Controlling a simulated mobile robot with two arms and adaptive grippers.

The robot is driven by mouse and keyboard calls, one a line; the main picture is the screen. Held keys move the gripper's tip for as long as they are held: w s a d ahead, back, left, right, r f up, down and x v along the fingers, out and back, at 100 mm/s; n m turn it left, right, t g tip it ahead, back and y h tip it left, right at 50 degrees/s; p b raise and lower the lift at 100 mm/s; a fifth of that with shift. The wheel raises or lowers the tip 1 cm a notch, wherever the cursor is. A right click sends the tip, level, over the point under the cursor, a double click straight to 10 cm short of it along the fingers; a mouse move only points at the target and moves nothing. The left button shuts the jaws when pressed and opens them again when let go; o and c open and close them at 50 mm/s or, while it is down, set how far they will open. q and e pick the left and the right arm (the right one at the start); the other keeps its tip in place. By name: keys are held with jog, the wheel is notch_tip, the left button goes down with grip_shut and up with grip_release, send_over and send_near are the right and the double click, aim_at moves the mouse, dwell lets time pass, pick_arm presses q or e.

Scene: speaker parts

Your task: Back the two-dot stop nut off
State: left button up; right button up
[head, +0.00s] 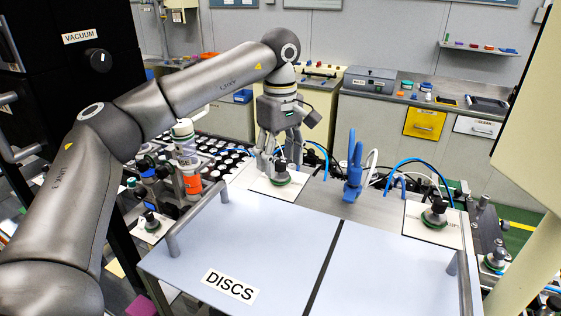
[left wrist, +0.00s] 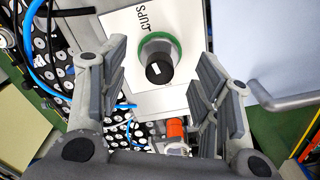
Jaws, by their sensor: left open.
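My left gripper (head: 282,157) points down with its fingers spread, above a round fitting (head: 280,175) on a white plate (head: 262,184). In the left wrist view, the open fingers (left wrist: 163,52) stand to either side of this fitting, apart from it. The fitting has a dark cap (left wrist: 158,73) with one white mark, a metal body and a green ring (left wrist: 159,41). A similar fitting (head: 435,215) stands on another white plate at the right. I cannot make out two dots on either, so I cannot tell which carries the two-dot stop nut. My right gripper is not in view.
A pale panel labelled DISCS (head: 228,285) fills the front, with upright handles at its sides.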

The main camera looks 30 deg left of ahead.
aim_at(280, 175)
pick_arm(q)
jog(key=shift+f, duration=1.2)
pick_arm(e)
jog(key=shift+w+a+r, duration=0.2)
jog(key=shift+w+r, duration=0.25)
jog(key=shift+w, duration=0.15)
pick_arm(q)
jog(key=c, duration=1)
jog(key=shift+c, duration=0.2)
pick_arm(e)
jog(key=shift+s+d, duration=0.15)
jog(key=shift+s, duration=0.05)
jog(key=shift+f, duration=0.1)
